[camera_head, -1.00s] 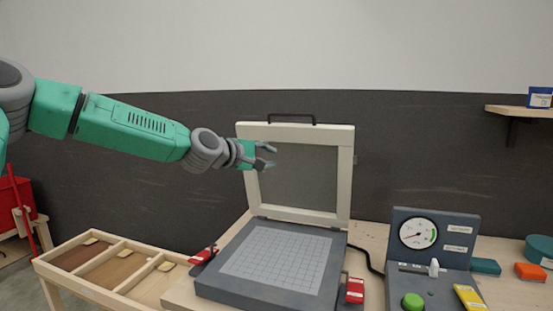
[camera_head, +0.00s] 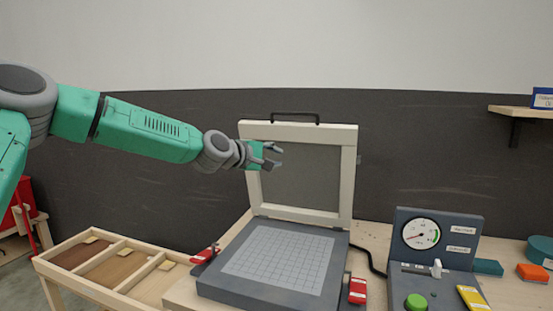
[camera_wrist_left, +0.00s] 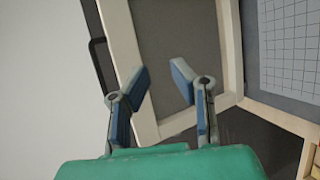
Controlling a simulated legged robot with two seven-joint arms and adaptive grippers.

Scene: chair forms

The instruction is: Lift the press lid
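The press lid (camera_head: 341,212) stands raised, close to upright, at the back of the press. It has a cream frame around a grey panel, with a black handle (camera_head: 294,115) on its top edge. The press base (camera_head: 230,290) lies flat with a white gridded plate (camera_head: 282,256). My left gripper (camera_head: 276,156) is at the lid's left side, in front of its frame and panel. In the left wrist view its two fingers (camera_wrist_left: 160,80) are apart with nothing between them, and the lid lies beyond them. Contact with the lid is not visible. My right gripper is not in view.
A wooden tray (camera_head: 90,284) with three compartments stands at the left. Red clamps (camera_head: 357,290) flank the press base. A control box (camera_head: 437,240) with a gauge and green button stands at the right. A wall shelf (camera_head: 515,112) is at the upper right.

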